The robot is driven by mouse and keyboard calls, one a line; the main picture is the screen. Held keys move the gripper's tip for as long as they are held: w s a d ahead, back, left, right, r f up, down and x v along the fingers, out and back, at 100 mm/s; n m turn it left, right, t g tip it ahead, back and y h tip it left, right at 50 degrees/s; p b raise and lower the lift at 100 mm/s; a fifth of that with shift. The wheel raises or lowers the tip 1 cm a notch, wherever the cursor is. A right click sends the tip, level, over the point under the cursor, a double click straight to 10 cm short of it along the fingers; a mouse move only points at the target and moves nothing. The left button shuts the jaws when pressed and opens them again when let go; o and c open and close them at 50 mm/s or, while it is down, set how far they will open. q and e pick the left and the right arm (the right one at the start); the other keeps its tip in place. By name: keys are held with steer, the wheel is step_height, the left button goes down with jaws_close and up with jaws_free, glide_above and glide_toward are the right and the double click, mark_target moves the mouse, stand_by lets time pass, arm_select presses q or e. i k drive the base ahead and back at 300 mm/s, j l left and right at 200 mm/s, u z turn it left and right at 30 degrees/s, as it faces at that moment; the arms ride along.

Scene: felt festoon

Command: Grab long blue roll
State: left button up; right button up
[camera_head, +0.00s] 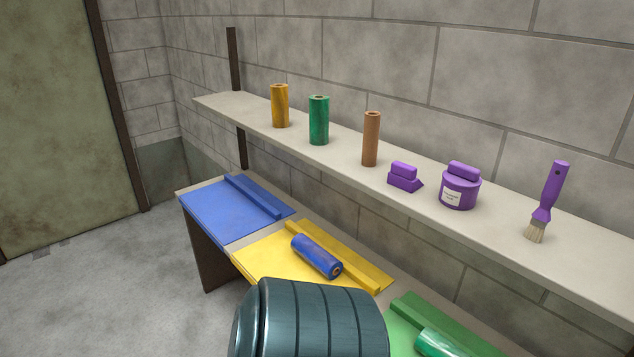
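A blue roll (316,256) lies on its side on the yellow mat (262,262) of the lower bench, beside that mat's raised yellow ledge. Its near end shows a tan core. It is the only blue roll in view, and its whole length shows. Neither my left gripper nor my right gripper is in view.
A dark teal ribbed, drum-like shape (308,322) covers the bottom middle, in front of the bench. The shelf (215,100) above holds yellow (280,106), green (319,120) and brown (371,139) rolls and purple items. A green roll (440,343) lies at right. The blue mat (222,212) is clear.

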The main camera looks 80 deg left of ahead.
mark_target(330, 267)
steer(key=i, duration=0.5)
steer(key=u, duration=2.95)
